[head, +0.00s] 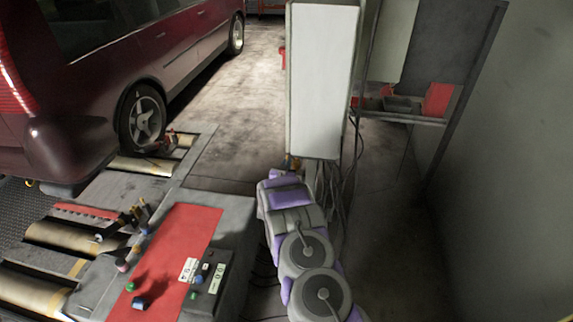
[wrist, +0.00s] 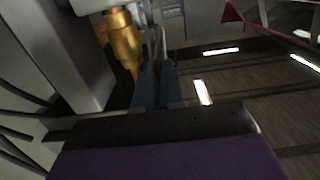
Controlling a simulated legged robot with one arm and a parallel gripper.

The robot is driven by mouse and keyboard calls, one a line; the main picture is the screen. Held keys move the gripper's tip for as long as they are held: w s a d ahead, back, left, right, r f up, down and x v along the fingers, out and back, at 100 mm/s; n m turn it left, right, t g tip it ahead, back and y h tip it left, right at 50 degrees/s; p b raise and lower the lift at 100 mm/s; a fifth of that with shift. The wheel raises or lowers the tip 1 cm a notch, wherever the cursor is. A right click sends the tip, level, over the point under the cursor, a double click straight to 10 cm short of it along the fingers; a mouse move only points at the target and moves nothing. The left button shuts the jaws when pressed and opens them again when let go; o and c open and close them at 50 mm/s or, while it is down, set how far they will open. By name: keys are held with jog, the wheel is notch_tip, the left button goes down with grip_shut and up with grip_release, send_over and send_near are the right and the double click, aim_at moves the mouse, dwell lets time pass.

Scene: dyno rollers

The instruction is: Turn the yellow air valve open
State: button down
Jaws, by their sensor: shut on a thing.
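The yellow air valve (wrist: 124,40) shows in the wrist view as a brass-yellow fitting with an orange lower end, just left of my fingers. In the head view a small orange-yellow bit of it (head: 291,162) shows under the white cabinet, at the far end of my arm. My gripper (wrist: 157,76) is shut at the valve, its narrow fingers close together right beside the fitting. The part between the fingers is mostly hidden, and I cannot tell how far the valve is turned.
The white cabinet (head: 322,80) stands above the valve, with dark cables (head: 328,190) hanging below. A red-topped control console (head: 175,255) is left of my arm. A dark red van (head: 130,60) stands on rollers at left. A metal rack (head: 410,118) is at right.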

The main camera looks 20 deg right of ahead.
jog(key=g+p, duration=0.1)
jog(key=g+y+p, duration=0.1)
jog(key=shift+w+d+r+y+p, duration=0.15)
jog(key=shift+w+y+p, duration=0.15)
jog(key=shift+p, duration=0.1)
jog(key=c, duration=1.4)
grip_release()
jog(key=shift+w+d, duration=0.1)
jog(key=shift+w, duration=0.15)
jog(key=shift+o, duration=0.8)
jog(key=shift+r, duration=0.1)
jog(key=shift+s, duration=0.1)
jog(key=p+v, duration=0.2)
jog(key=v, duration=1.5)
jog(key=shift+p, duration=0.3)
